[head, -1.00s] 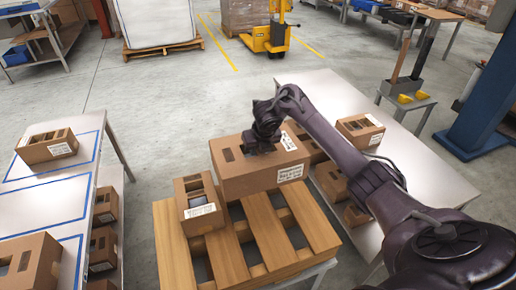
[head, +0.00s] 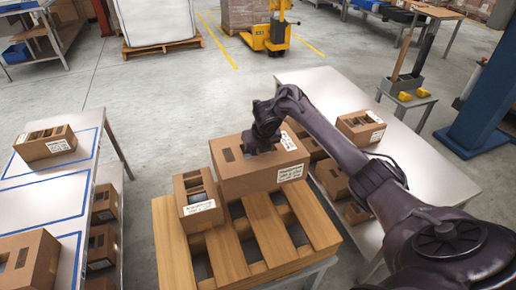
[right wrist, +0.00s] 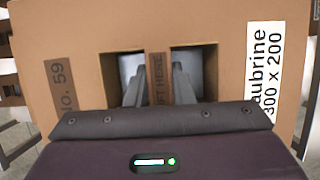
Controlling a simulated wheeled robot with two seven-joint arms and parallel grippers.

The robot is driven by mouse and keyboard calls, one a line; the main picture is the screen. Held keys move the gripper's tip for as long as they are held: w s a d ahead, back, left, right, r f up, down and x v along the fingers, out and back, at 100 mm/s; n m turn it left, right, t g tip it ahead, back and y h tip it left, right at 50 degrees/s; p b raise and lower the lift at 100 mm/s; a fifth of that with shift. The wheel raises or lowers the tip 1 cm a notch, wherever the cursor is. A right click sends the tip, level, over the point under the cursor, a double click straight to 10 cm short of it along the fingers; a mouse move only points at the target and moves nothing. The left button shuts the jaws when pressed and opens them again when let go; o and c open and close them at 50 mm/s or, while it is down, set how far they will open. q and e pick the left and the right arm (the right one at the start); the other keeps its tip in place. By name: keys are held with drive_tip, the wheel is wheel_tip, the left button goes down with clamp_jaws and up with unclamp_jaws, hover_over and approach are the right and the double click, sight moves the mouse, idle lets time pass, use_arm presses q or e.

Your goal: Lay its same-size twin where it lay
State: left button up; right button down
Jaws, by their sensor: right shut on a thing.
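A large brown carton (head: 240,178) with a white label is at the back of the wooden pallet (head: 215,258). My right gripper (head: 262,146) is over its top. In the right wrist view its fingers (right wrist: 158,88) reach into two openings of the carton (right wrist: 75,35) and are shut on the strip between them. The label there reads in part "300 x 200". I cannot tell whether the carton touches the pallet. A smaller open-topped carton (head: 190,222) stands beside it on the left. My left gripper is out of view.
The left table (head: 55,190) has blue-outlined areas, with one carton (head: 45,148) at the back and another (head: 30,262) in front. The right table (head: 320,92) bears a labelled carton (head: 352,130). More cartons stand below both tables. The pallet's front slats are bare.

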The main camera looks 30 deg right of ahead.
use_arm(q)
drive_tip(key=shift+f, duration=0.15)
use_arm(e)
drive_tip(key=shift+f, duration=0.1)
use_arm(q)
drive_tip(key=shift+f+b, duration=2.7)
drive_tip(key=shift+b, duration=0.15)
use_arm(e)
drive_tip(key=shift+f, duration=3.3)
drive_tip(key=shift+f+b, duration=0.85)
drive_tip(key=shift+f, duration=0.2)
drive_tip(key=shift+f+b, duration=0.7)
drive_tip(key=shift+f, duration=0.2)
use_arm(q)
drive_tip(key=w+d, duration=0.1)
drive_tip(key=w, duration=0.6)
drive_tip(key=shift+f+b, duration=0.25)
drive_tip(key=shift+b, duration=0.05)
use_arm(e)
drive_tip(key=shift+f, duration=0.35)
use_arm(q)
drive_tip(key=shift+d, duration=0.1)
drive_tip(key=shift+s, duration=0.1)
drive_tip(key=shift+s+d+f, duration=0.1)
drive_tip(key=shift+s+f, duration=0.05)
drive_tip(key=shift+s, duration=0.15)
use_arm(e)
drive_tip(key=shift+f, duration=0.1)
